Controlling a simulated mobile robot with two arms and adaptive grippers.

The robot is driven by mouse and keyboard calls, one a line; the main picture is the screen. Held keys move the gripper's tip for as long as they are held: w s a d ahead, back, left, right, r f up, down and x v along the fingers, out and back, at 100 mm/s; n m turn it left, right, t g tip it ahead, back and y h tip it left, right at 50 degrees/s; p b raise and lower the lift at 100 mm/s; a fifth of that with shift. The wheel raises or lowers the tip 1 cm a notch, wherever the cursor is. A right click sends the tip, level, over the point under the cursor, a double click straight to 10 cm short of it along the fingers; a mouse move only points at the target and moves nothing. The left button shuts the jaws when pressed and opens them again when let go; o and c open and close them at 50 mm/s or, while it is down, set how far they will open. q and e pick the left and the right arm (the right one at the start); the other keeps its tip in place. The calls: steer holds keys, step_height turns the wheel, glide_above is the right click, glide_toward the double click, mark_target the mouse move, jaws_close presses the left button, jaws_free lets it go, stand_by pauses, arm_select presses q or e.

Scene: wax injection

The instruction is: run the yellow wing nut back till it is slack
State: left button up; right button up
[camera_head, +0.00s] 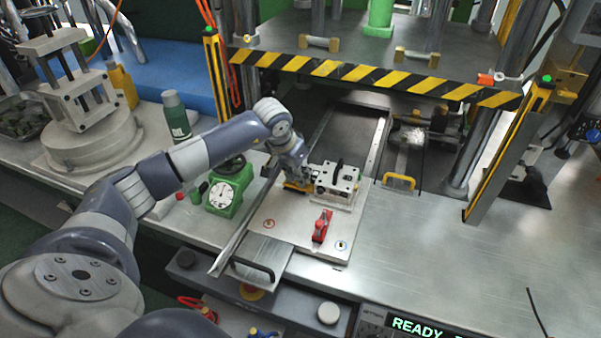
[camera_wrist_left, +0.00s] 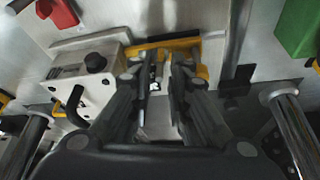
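The mould block (camera_head: 338,184) is a light metal block on the plate, with dark fittings on top; it also shows at the left of the left wrist view (camera_wrist_left: 72,88). A yellow part (camera_head: 298,186), perhaps the wing nut, is at its left end. In the left wrist view yellow (camera_wrist_left: 165,44) shows behind and beside the fingers; its shape is mostly hidden. My left gripper (camera_head: 303,177) is down at that end of the block. In the left wrist view its fingers (camera_wrist_left: 160,68) stand a small gap apart, with a pale metal piece between them. Contact is unclear. My right gripper is out of view.
A red clamp (camera_head: 322,226) stands on the plate (camera_head: 275,222) in front of the block. A green dial gauge (camera_head: 226,190) is left of the plate. The striped press beam (camera_head: 370,75) spans overhead behind. The bench (camera_head: 430,250) at right is clear.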

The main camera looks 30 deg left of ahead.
arm_select(q)
steer(key=shift+x, duration=1.1)
jaws_close()
